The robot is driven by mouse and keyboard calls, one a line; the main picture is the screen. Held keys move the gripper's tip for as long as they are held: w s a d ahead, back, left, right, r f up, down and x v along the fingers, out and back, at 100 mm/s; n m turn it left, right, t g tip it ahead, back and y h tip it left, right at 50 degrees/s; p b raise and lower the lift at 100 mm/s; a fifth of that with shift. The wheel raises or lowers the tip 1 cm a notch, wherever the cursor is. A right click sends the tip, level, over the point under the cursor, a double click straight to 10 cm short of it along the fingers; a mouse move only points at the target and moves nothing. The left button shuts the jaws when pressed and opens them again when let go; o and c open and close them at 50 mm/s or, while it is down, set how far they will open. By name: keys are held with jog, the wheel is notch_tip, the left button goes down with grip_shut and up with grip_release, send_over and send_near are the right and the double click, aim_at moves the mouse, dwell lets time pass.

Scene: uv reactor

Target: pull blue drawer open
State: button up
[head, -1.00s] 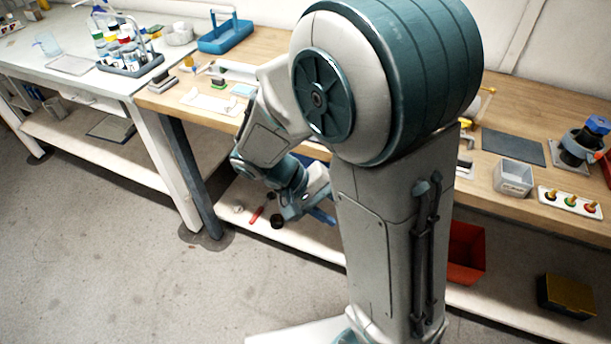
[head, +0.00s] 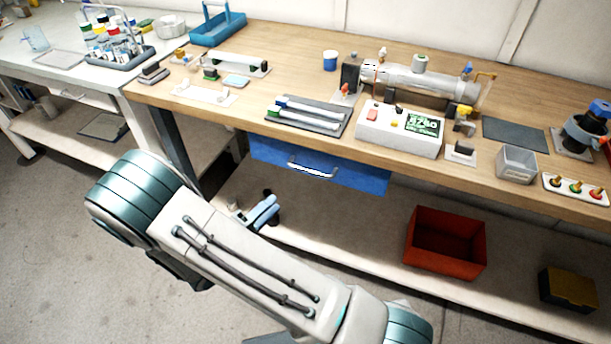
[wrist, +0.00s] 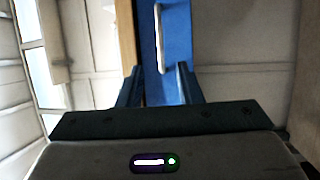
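The blue drawer (head: 345,178) is under the wooden bench top in the head view, its front close beneath the bench edge, and it looks shut. Its pale bar handle (head: 312,170) runs across the front. In the wrist view the blue drawer front (wrist: 180,55) stands ahead, with the handle (wrist: 158,38) upright in the picture, beyond the fingertips. My gripper (wrist: 159,84) is open, with two dark blue fingers apart and nothing between them. In the head view my gripper (head: 264,212) is below and left of the handle, apart from it, partly hidden by my arm.
A red bin (head: 445,240) and a dark yellow-topped box (head: 568,288) stand on the lower shelf (head: 350,250). The bench top holds a glass reactor tube (head: 425,85), a control box (head: 398,130) and a rack with tubes (head: 308,115). Floor in front is clear.

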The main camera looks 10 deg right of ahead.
jog(key=p+x, duration=0.1)
jog(key=x, duration=1.2)
jog(key=shift+f, duration=0.1)
jog(key=shift+c, duration=0.2)
grip_shut()
